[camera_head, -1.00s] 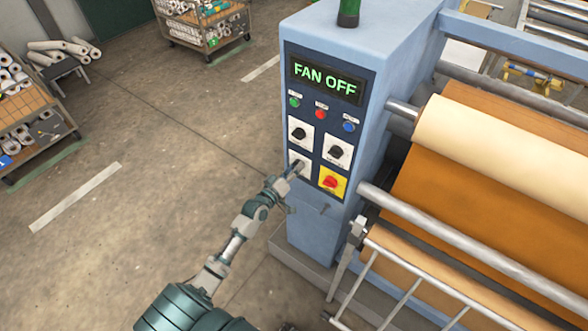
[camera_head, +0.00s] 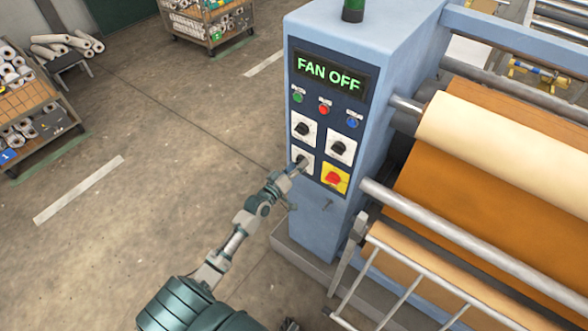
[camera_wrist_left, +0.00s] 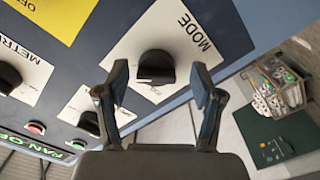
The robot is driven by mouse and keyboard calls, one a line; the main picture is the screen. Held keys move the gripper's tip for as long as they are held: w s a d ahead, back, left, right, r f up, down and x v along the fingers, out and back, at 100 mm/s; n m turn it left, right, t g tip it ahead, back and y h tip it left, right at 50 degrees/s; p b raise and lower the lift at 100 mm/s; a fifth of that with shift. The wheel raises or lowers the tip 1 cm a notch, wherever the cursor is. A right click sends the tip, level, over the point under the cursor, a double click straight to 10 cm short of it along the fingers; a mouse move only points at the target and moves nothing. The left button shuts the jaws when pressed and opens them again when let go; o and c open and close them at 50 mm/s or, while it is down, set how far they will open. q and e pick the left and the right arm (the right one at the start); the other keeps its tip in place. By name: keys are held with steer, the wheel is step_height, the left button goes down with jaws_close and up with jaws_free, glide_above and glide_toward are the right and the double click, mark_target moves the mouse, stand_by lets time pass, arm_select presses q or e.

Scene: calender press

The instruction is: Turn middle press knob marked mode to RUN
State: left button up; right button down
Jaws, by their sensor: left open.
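The MODE knob (camera_wrist_left: 156,66) is a black knob on a white plate lettered MODE (camera_wrist_left: 190,30) in the left wrist view. In the head view the lower-left white plate (camera_head: 303,152) is partly covered by my left gripper (camera_head: 298,167). In the wrist view my left gripper (camera_wrist_left: 160,78) is open, one finger on each side of the knob in the picture. I see no contact, and cannot tell whether the fingertips reach around the knob or stop in front of it. The RUN marking is not readable. My right gripper does not show.
Nearby are an upper-left black knob (camera_head: 303,129), a right black knob (camera_head: 339,147), and a red knob on yellow (camera_head: 333,178). Press rollers (camera_head: 500,140) lie right; open floor (camera_head: 150,150) lies left.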

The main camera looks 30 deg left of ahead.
arm_select(q)
steer(key=s+a, duration=0.1)
steer(key=s, duration=1.1)
steer(key=shift+w+f, duration=0.1)
steer(key=s+d+f+m+g+y, duration=0.1)
steer(key=s+f+g, duration=0.25)
steer(key=f, duration=0.95)
steer(key=s+d+f+m+g, duration=0.1)
steer(key=s+f+m+g, duration=0.3)
steer(key=f, duration=0.8)
steer(key=s+d+f+n+g+y, duration=0.15)
steer(key=s+f, duration=0.35)
steer(key=f, duration=0.8)
steer(key=s+d+f+m+g, duration=0.2)
steer(key=s+f, duration=0.3)
steer(key=s, duration=0.4)
steer(key=s+d+f+m+g, duration=0.2)
steer(key=s+f, duration=0.4)
steer(key=s, duration=0.4)
steer(key=s+d+f+m+g, duration=0.3)
steer(key=s+d+f+g, duration=0.1)
steer(key=s, duration=0.5)
step_height(320, 180, down, 2)
steer(key=shift+s+d+f+h, duration=0.15)
steer(key=shift+s+d+h, duration=0.25)
steer(key=shift+d, duration=0.2)
